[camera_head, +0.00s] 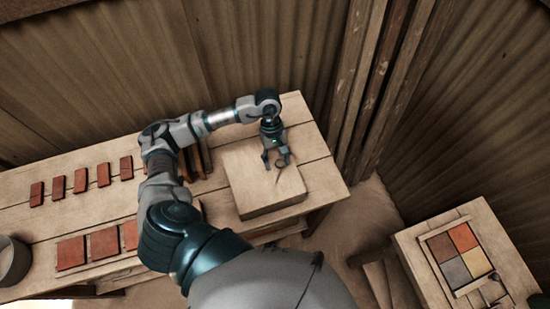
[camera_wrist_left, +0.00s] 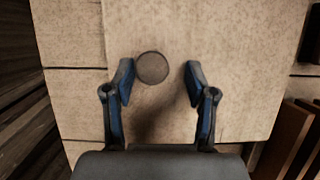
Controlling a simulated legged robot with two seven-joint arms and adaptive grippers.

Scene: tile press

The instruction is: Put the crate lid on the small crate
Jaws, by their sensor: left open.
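A pale, square, box-like piece (camera_head: 255,195) stands on the long wooden table, with a flat top and a low front side. A round dark knob or ring (camera_wrist_left: 152,68) sits on its flat top (camera_wrist_left: 200,30). I cannot tell whether this is the lid alone or the lid resting on the small crate. My left gripper (camera_head: 277,163) points down over the top. Its fingers are open, one on each side of the knob in the left wrist view (camera_wrist_left: 158,68), and do not visibly touch it. My right gripper does not show clearly.
Several red tiles (camera_head: 80,181) lie in rows on the table's left part. Dark upright slats (camera_head: 200,160) stand left of the box. A bucket (camera_head: 12,260) is at the left edge. A lower bench with a coloured tile panel (camera_head: 443,247) is at the right. Corrugated walls close the back.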

